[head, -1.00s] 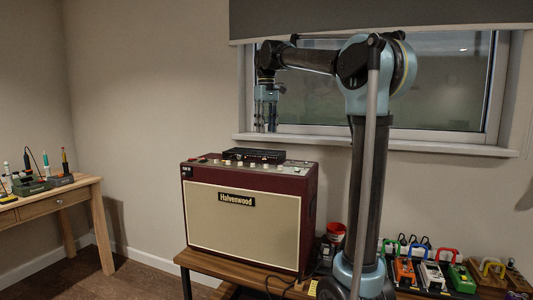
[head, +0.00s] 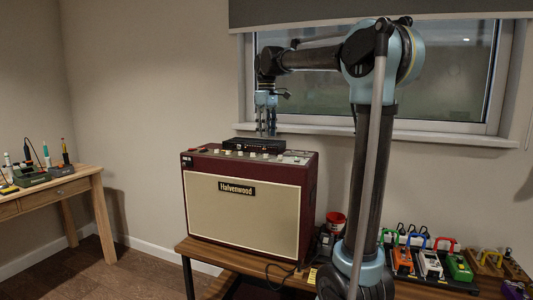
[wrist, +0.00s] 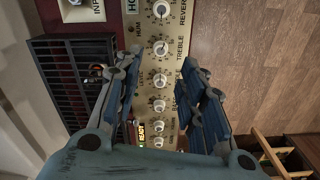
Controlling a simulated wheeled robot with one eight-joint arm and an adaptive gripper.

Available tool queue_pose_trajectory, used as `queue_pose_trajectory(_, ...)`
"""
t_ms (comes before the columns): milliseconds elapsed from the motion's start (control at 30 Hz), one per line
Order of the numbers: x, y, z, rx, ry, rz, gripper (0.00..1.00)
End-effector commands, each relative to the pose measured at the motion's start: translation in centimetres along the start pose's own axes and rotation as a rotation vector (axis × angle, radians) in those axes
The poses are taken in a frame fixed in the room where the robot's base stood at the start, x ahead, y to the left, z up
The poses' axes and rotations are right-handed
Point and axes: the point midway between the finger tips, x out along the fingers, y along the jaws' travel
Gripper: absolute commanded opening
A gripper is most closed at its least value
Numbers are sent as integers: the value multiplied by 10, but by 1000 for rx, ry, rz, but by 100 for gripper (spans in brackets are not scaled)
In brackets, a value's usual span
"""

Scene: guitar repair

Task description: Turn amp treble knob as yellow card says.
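The dark red amp (head: 310,200) with a cream front stands on the wooden bench. Its knob panel (head: 240,154) runs along the top. In the wrist view, the treble knob (wrist: 160,47) is a pale round knob beside the word TREBLE. My gripper (head: 266,130) points down above the back of the amp top. In the wrist view my gripper (wrist: 160,68) is open and empty, its fingers spread on either side of the knob row. A small yellow piece (head: 312,275) lies at the bench's front edge; I cannot read it or tell whether it is the card.
A black box (head: 254,145) sits on the amp top behind the panel, and beside my left finger in the wrist view (wrist: 60,85). Other knobs, including reverb (wrist: 160,9), line the panel. A red pot (head: 335,220) and several pedals (head: 430,264) stand right of the amp.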

Motion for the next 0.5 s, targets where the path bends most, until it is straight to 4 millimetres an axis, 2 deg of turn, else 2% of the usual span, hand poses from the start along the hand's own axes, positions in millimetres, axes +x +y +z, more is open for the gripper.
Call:
queue_pose_trajectory(300,54,0,0,0,0,0,37)
queue_pose_trajectory(500,75,0,0,1,0,0,37)
